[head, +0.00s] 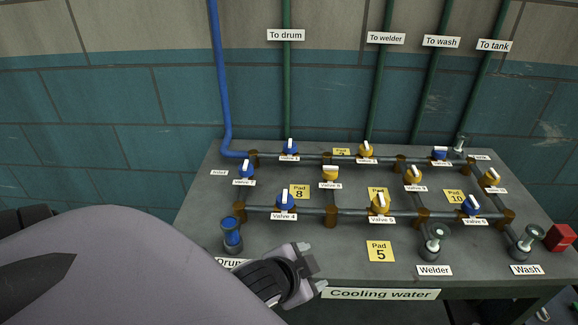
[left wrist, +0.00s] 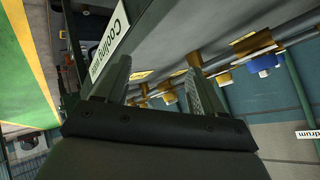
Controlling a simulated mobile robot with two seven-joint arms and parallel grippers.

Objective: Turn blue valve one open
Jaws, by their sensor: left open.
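The blue valve that appears to be labelled Valve 1 (head: 290,149) sits on the back pipe, left of the middle, in the head view. Its small white handle points away from me, across the pipe. My left gripper (head: 312,268) is over the front edge of the bench, in front of the valves and well apart from Valve 1. Its two fingers are spread and empty, as the left wrist view (left wrist: 155,72) also shows. A blue valve (left wrist: 264,63) appears there beyond the fingers; I cannot tell which one. My right gripper is not in view.
Other blue and yellow valves stand on the pipes, with blue Valve 4 (head: 285,202) between my gripper and Valve 1. A blue-filled drum sight glass (head: 232,234) stands front left. A red block (head: 560,237) is at the right edge.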

